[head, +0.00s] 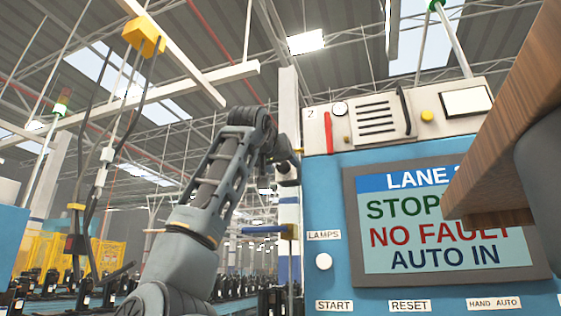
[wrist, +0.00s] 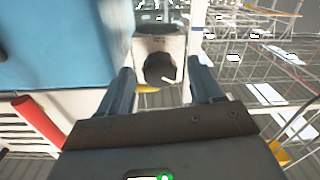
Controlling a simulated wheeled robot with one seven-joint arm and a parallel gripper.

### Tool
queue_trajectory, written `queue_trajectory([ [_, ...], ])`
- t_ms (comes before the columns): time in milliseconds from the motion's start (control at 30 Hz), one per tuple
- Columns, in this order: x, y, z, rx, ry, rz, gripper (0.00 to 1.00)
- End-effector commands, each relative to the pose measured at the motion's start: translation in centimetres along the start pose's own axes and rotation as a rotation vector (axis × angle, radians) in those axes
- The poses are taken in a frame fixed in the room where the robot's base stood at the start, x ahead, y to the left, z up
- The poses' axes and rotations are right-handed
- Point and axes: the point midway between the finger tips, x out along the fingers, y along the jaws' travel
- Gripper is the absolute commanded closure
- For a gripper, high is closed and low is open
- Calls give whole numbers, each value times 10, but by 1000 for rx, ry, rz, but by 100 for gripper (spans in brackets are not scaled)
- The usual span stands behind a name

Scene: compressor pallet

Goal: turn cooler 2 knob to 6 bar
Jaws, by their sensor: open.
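My gripper (wrist: 161,66) is open in the wrist view, its two dark fingers apart. A pale block with a dark rounded opening (wrist: 160,45) shows between and beyond them; I cannot tell what it is or whether they touch it. In the head view my gripper (head: 287,173) is small and partly hidden, just left of the blue cabinet. A pale unit marked 2 (head: 375,122) tops that cabinet, with a small round dial (head: 340,108), a red bar (head: 327,132) and a yellow button (head: 427,116). I cannot make out the cooler 2 knob or a bar scale.
The blue cabinet (head: 324,195) carries a lane screen (head: 440,245) reading NO FAULT and a white button (head: 323,262) under LAMPS. A brown board (head: 510,130) covers part of the screen. Yellow fencing (head: 100,258) stands far left. The cabinet's blue side (wrist: 60,40) is close in the wrist view.

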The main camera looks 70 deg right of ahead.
Motion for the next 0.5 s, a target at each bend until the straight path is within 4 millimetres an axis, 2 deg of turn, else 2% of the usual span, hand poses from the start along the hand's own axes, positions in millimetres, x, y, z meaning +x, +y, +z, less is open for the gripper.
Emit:
queue_trajectory([
  [233,1,0,0,0,0,0,35],
  [500,1,0,0,0,0,0,60],
])
